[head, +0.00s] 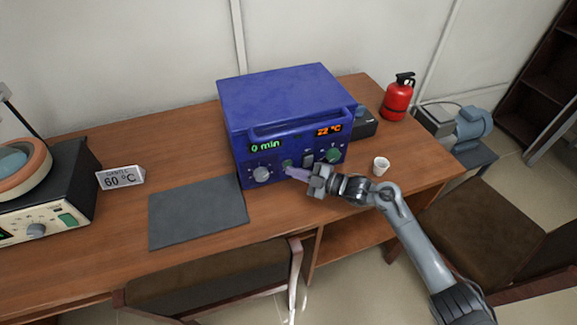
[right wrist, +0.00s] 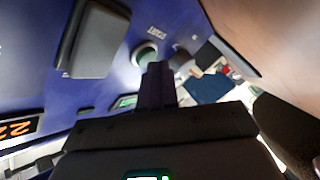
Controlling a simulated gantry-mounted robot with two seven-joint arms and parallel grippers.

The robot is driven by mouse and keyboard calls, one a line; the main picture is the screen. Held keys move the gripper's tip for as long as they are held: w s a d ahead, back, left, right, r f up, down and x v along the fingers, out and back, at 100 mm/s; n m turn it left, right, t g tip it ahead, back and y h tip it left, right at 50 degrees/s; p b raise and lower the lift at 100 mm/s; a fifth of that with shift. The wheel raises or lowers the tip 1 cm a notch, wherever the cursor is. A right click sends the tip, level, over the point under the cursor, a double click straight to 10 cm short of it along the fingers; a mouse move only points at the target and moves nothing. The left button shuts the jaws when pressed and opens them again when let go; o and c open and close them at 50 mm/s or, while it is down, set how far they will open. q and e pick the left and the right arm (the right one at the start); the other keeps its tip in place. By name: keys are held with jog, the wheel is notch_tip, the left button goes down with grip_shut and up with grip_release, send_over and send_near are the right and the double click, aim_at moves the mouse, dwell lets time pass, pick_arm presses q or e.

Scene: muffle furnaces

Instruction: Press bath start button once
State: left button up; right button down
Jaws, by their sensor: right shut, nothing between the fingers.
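A blue furnace (head: 285,95) stands on the table, its displays showing 0 min and 22 °C. A round green button (head: 287,163) on its front also shows in the right wrist view (right wrist: 145,54), beside a START label (right wrist: 158,33). My right gripper (head: 292,173) is shut and empty, its fingertips (right wrist: 157,68) close to this button; I cannot tell whether they touch it. At the far left is a cream and black bath-like device (head: 35,205) with a round vessel (head: 35,168), a knob and a green button (head: 67,218). My left gripper is not in view.
A 60 °C sign (head: 121,178) and a dark mat (head: 198,212) lie left of the furnace. A white cup (head: 381,166) stands just right of my right gripper. A red extinguisher (head: 398,98) is at the back right. Chairs (head: 215,275) stand in front.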

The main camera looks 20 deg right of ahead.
jog(key=shift+w+b, duration=0.3)
jog(key=shift+s+r, duration=0.1)
jog(key=shift+s, duration=0.05)
dwell(0.5)
jog(key=shift+s+p, duration=0.3)
jog(key=shift+p, duration=0.35)
jog(key=shift+s+p, duration=0.3)
jog(key=shift+s, duration=0.15)
